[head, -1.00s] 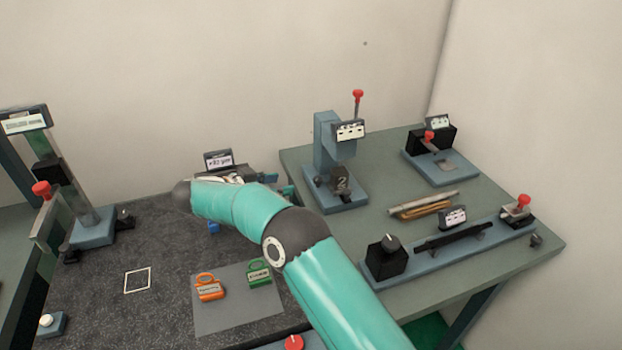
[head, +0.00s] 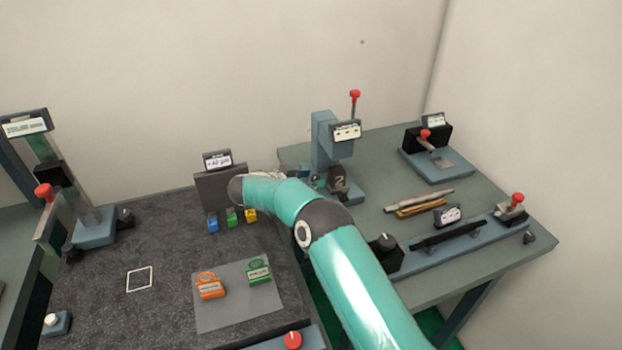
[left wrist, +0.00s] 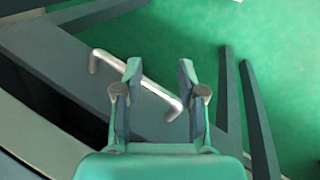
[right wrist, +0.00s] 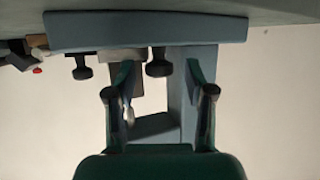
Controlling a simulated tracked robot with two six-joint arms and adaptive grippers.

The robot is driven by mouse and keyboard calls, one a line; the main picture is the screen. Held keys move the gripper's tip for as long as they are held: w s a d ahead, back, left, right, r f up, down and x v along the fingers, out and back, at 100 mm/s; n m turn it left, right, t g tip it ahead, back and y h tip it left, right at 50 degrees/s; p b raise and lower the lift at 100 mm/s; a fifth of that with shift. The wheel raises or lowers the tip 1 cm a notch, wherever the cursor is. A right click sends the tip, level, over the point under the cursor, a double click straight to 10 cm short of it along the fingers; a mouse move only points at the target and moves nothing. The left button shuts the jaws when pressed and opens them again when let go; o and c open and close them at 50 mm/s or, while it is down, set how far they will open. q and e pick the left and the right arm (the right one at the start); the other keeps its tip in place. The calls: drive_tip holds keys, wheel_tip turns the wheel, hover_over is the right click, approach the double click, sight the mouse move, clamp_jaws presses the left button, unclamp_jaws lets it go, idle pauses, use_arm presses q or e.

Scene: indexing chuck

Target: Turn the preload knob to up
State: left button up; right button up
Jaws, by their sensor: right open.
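A round black knob (head: 383,243) with a pale mark sits on a black block at the left end of the long blue-grey fixture (head: 452,245). I cannot read a label naming it the preload knob. My right gripper is mostly hidden behind its own arm in the head view, near the column device (head: 328,140). In the right wrist view my right gripper (right wrist: 158,80) is open and empty. Two dark knobs (right wrist: 160,64) (right wrist: 82,70) show upside down, one in line with the gap. My left gripper (left wrist: 160,72) is open, with a silver handle (left wrist: 150,84) behind its fingertips.
The column device has a red-topped lever (head: 355,97). Tan and grey bars (head: 420,205) lie behind the long fixture. Blue, green and yellow blocks stand by a grey panel (head: 208,190). Orange and green tags (head: 209,286) lie on a grey mat (head: 230,316).

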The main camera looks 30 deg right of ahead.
clamp_jaws()
drive_tip(key=shift+s+d+r+n+t+p, duration=0.1)
drive_tip(key=shift+r+n+t+p, duration=0.05)
drive_tip(key=shift+n+t, duration=0.35)
drive_tip(key=shift+s+r+n+t+p, duration=0.15)
drive_tip(key=shift+n+t, duration=0.25)
drive_tip(key=shift+t, duration=0.2)
drive_tip(key=shift+s+f+n+t+y, duration=0.15)
drive_tip(key=shift+n+t+y, duration=0.75)
drive_tip(key=shift+n+t, duration=0.65)
unclamp_jaws()
drive_tip(key=shift+f, duration=0.1)
